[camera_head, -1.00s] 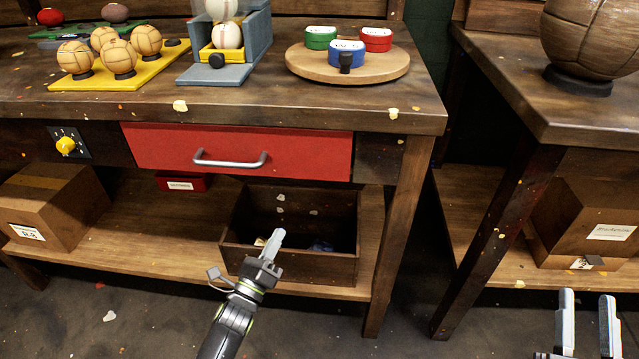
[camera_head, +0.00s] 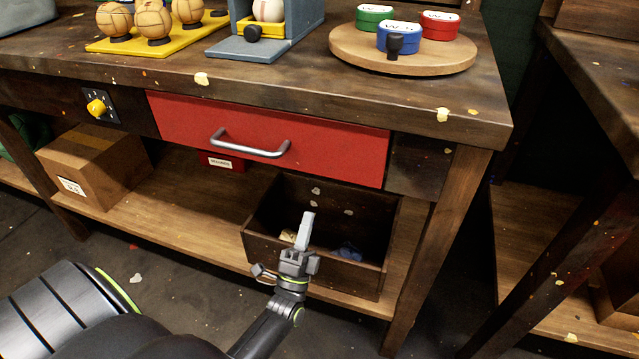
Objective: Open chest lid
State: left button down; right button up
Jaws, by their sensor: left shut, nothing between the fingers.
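The dark wooden chest (camera_head: 268,247) sits on the lower shelf below the red drawer. Its top is open, and I look into its dark inside. A blue thing (camera_head: 346,253) and a pale yellowish thing (camera_head: 287,236) lie in it. A tall dark panel with pale flecks (camera_head: 345,205) stands at its back; I cannot tell if this is the raised lid. My left gripper (camera_head: 306,231) is shut and empty, pointing up in front of the chest. It overlaps the chest's front wall in the picture; contact cannot be told. My right gripper is out of view.
The bench above has a red drawer (camera_head: 265,135) with a metal handle and a yellow knob (camera_head: 97,108). A cardboard box (camera_head: 95,165) stands on the shelf to the left. A bench leg (camera_head: 432,255) is close right of the chest. Shelf between box and chest is mostly clear.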

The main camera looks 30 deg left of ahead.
pick_arm(q)
jog(key=b+x, duration=0.1)
jog(key=x, duration=0.8)
jog(key=shift+r, duration=0.1)
